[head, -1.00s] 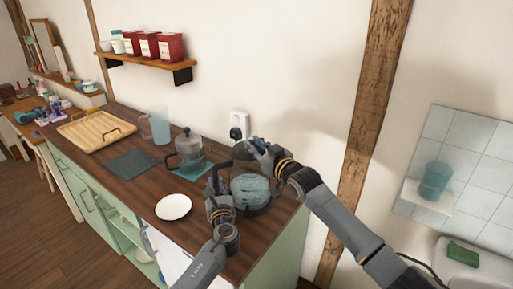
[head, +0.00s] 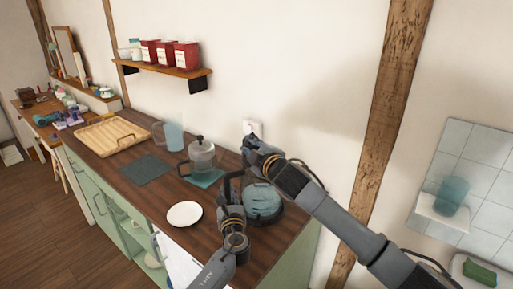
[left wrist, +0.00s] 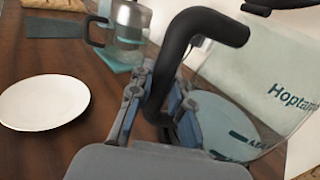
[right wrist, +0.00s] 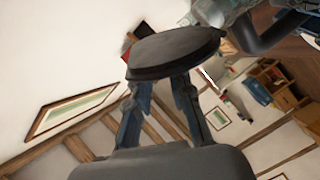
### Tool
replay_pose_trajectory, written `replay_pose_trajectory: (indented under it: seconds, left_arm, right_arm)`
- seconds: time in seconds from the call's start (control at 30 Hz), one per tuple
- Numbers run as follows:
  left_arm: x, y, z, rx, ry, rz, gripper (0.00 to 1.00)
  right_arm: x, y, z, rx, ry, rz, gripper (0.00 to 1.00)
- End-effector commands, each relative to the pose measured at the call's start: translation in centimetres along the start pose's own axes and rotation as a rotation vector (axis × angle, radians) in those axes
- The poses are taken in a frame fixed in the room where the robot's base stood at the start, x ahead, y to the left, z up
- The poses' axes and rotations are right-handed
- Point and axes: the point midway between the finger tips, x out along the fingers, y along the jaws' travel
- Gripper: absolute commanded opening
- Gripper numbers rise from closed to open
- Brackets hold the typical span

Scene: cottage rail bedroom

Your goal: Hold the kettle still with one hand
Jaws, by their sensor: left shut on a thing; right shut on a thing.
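The kettle (head: 263,205) has a clear bluish glass body and a black handle, and stands at the right end of the wooden counter. In the left wrist view, the glass (left wrist: 275,85) has lettering on it. My left gripper (head: 233,205) is shut on the black handle (left wrist: 205,25), beside the glass body. My right gripper (head: 255,153) is above and behind the kettle, in front of the wall. In the right wrist view, it is shut on a dark round lid (right wrist: 172,52), which is apart from the kettle. The lid is hard to make out in the head view.
A white plate (head: 185,214) lies left of the kettle. A glass pot (head: 202,158) with a dark handle stands on a teal mat farther back, near a clear jug (head: 174,136), a dark mat (head: 147,169) and a wooden tray (head: 113,132). A wall socket (head: 252,128) is behind my right gripper.

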Motion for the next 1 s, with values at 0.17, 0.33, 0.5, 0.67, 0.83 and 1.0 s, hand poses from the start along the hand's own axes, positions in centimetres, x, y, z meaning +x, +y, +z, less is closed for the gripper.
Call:
replay_pose_trajectory:
  seconds: [0.17,0.33,0.5,0.67,0.83,1.0]
  left_arm:
    - [0.0,0.0,-0.1,0.001,0.001,0.000,0.00]
    - [0.0,0.0,-0.1,0.001,0.000,0.000,0.00]
    - [0.0,0.0,-0.1,0.001,0.000,0.000,0.00]
    - [0.0,0.0,-0.1,0.001,0.000,0.000,0.00]
    - [0.0,0.0,-0.1,0.001,0.000,0.000,0.00]
    - [0.0,0.0,-0.1,0.001,0.000,0.000,0.00]
  right_arm:
    - [0.1,-0.5,-0.9,-0.136,-0.019,-0.001,0.00]
    - [0.1,-0.8,-1.6,-0.235,-0.032,0.000,0.00]
    - [0.2,-1.1,-2.0,-0.299,-0.042,-0.001,0.00]
    - [0.2,-1.2,-2.1,-0.330,-0.047,-0.001,0.00]
    - [0.2,-1.3,-2.2,-0.340,-0.048,-0.001,0.00]
    - [0.2,-1.3,-2.2,-0.340,-0.048,-0.001,0.00]
